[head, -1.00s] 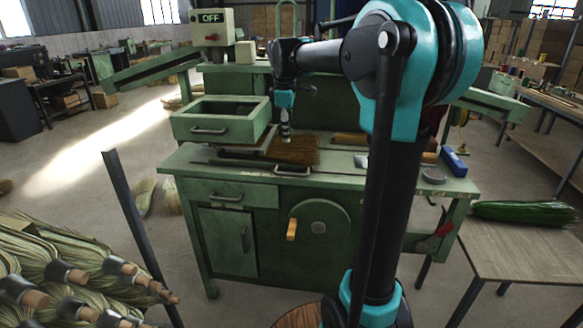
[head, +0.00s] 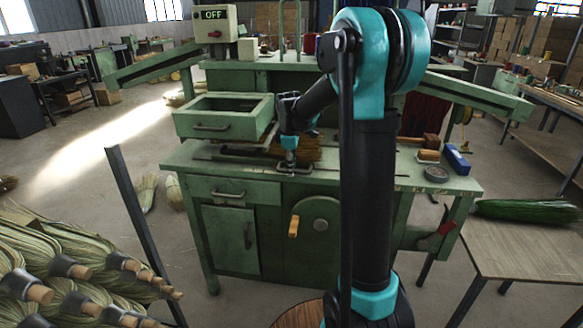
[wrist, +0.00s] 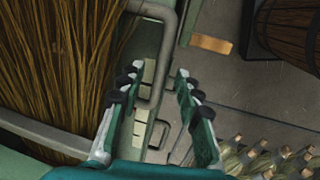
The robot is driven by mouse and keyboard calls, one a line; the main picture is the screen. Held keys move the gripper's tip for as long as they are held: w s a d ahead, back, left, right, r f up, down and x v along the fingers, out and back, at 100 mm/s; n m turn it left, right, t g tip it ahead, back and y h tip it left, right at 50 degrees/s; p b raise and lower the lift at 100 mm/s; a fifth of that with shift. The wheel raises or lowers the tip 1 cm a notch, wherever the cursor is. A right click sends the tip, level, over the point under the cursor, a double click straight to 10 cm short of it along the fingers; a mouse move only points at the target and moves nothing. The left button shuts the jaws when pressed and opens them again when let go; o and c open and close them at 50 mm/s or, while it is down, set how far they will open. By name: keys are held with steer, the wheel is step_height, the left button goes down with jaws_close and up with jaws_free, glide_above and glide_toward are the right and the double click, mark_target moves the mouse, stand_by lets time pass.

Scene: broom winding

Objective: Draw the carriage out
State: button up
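The carriage is on the green bench, with a brown broom head (head: 308,152) lying on it; my arm hides much of it. Its grey bar handle (head: 303,171) is at the bench's front edge, and shows in the wrist view (wrist: 166,62) as a bent tube. My gripper (head: 291,166) points down just over this handle. In the wrist view my gripper (wrist: 157,76) is open, with the tube running between its two fingertips. I cannot tell whether a finger touches it. The bristles (wrist: 55,60) lie left of the fingers, behind a grey crossbar (wrist: 45,135).
An open green drawer box (head: 222,119) stands left of the carriage. A blue block (head: 457,160) lies at the right. A dark post (head: 142,230) stands at the front left.

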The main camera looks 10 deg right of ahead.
steer(key=shift+f, duration=0.2)
jaws_close()
stand_by(0.4)
